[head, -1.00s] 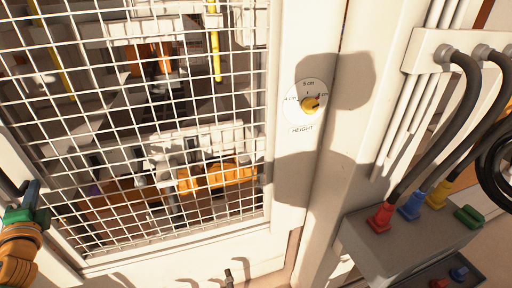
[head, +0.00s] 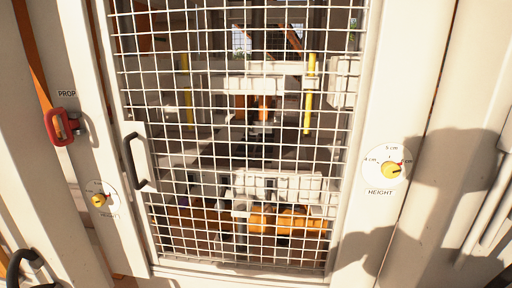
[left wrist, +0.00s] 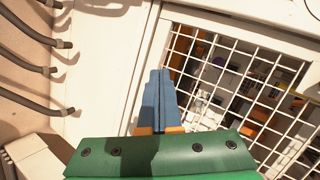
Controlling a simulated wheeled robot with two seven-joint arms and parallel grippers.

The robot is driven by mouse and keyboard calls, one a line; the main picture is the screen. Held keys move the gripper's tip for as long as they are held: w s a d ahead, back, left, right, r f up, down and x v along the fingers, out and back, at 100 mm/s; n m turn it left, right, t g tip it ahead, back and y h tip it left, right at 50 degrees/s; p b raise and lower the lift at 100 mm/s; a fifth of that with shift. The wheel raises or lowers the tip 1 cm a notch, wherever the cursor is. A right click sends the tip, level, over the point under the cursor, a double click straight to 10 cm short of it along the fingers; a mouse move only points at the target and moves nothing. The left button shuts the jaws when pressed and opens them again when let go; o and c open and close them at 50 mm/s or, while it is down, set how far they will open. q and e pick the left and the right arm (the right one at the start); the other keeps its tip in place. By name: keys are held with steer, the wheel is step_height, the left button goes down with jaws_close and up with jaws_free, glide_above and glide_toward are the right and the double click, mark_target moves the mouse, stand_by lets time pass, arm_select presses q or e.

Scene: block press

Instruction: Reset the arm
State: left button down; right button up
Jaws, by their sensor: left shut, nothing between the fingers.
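My left gripper (left wrist: 160,100) shows in the left wrist view, its blue-grey fingers shut together with nothing between them. The fingers point at a white frame beside the wire mesh (left wrist: 250,75); I cannot tell how far off they are. The left gripper is not in the head view. My right gripper is in neither view. In the head view the press stands behind a closed mesh door (head: 235,140) with a black handle (head: 138,162) on its left side.
A height dial (head: 388,164) is right of the door, and another dial (head: 101,199) is left of it. A red prop ring (head: 62,126) hangs at the upper left. Dark hoses (left wrist: 35,70) run along the left of the left wrist view.

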arm_select(q)
steer(key=s+d+f+n+g+h, duration=0.1)
steer(key=s+d+f+n+g, duration=0.2)
steer(key=s+f, duration=0.7)
steer(key=s+d+f+n+g, duration=0.35)
steer(key=s+f, duration=0.45)
steer(key=s, duration=0.4)
steer(key=s+d+f+n+g, duration=0.2)
steer(key=s+d+f, duration=0.1)
steer(key=s, duration=0.8)
steer(key=s+d+f+n+g+h, duration=0.1)
steer(key=s+d+f+g, duration=0.1)
steer(key=s, duration=0.8)
steer(key=shift+s+d+f+n+g, duration=0.35)
steer(key=shift+d+f, duration=0.35)
steer(key=shift+d, duration=0.3)
